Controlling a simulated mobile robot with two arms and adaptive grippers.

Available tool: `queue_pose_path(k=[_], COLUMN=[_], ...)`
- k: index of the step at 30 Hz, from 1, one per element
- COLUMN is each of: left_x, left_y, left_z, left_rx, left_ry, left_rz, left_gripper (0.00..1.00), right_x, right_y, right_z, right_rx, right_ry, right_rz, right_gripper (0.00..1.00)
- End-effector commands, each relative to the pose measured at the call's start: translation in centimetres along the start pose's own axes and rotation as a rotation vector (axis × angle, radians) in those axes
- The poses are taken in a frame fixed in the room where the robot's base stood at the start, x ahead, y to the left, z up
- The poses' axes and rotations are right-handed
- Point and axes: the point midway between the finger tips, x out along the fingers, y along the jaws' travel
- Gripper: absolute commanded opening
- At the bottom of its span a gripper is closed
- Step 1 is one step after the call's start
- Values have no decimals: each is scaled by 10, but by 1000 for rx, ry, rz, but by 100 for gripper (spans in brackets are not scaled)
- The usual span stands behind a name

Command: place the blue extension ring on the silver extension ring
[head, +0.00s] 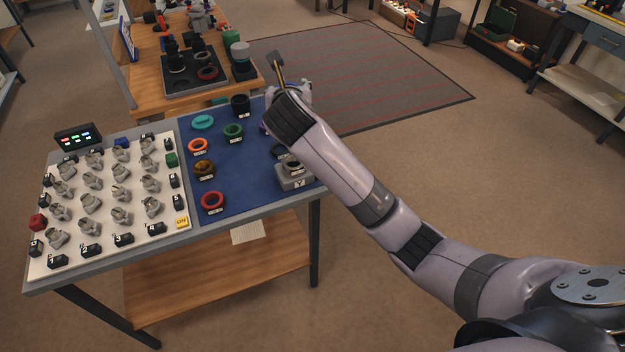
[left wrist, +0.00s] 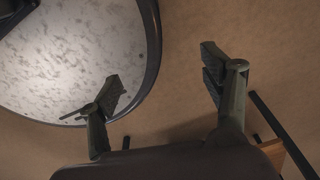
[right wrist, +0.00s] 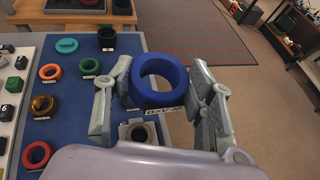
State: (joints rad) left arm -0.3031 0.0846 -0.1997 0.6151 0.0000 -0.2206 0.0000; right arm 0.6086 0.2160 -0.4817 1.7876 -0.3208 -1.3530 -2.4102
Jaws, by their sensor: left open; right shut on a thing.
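The blue extension ring (right wrist: 141,91) is held between the fingers of my right gripper (right wrist: 160,82) in the right wrist view. My right arm mostly hides it in the head view, where my right gripper (head: 290,92) is over the right side of the blue mat. A grey block (head: 296,181) at the mat's front right corner carries a silver-grey ring with a dark opening (head: 291,165), seemingly the silver extension ring. In the right wrist view this ring (right wrist: 138,132) lies below the blue ring, apart from it. My left gripper (left wrist: 160,85) is open and empty.
The blue mat (head: 232,188) also carries red, orange, amber, green, teal and black rings or caps. A white board (head: 105,228) with several grey parts lies to its left. A wooden bench (head: 150,97) with a dark tray stands behind. A round light-faced object (left wrist: 60,50) is near my left gripper.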

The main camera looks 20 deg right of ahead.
Motion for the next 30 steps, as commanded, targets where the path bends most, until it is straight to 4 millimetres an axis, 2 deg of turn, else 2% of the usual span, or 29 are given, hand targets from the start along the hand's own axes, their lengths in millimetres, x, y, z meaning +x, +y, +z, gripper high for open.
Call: queue_pose_path(k=[5, 18, 21, 26, 30], left_x=[3, 5, 6, 7, 10], left_y=[4, 6, 5, 4, 3], left_z=[-4, -12, -10, -8, -6], left_rx=[-3, -4, -3, -3, -2], left_ry=[7, 18, 16, 12, 11], left_rz=[5, 7, 6, 4, 4], left_gripper=[72, 72, 72, 72, 72], right_x=[6, 50, 55, 60, 69], right_y=[2, 2, 2, 2, 2], right_z=[-18, -123, -136, -147, -168], right_rx=[-6, -6, -5, -4, -5], right_ry=[6, 5, 2, 1, 4], right_rz=[11, 10, 12, 11, 10], right_gripper=[20, 20, 20, 20, 20])
